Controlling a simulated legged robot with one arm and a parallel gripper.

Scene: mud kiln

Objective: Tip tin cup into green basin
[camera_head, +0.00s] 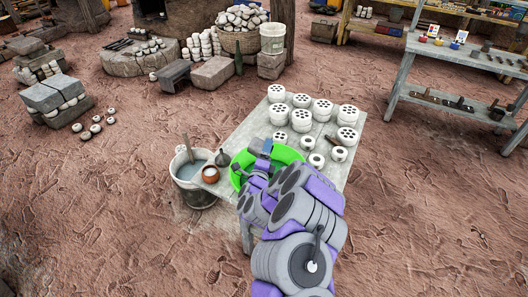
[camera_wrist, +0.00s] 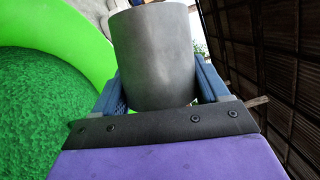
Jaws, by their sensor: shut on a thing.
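The green basin (camera_head: 238,167) stands on the grey table in the head view, partly hidden behind my arm. In the wrist view the basin (camera_wrist: 95,38) fills the left side, with a rough green mass (camera_wrist: 40,105) inside it. My gripper (camera_head: 264,150) is over the basin area in the head view. In the wrist view my gripper (camera_wrist: 160,95) is shut on the grey tin cup (camera_wrist: 155,55), one blue finger on each side. The cup's opening and contents are hidden. In the head view the cup (camera_head: 267,146) is small and hard to make out.
Several white perforated pots (camera_head: 322,108) stand on the table (camera_head: 254,119) behind the basin. A brown bowl (camera_head: 210,174) and a dark funnel-like item (camera_head: 222,157) sit left of it. A bucket of greyish liquid (camera_head: 194,191) stands beside the table's left edge.

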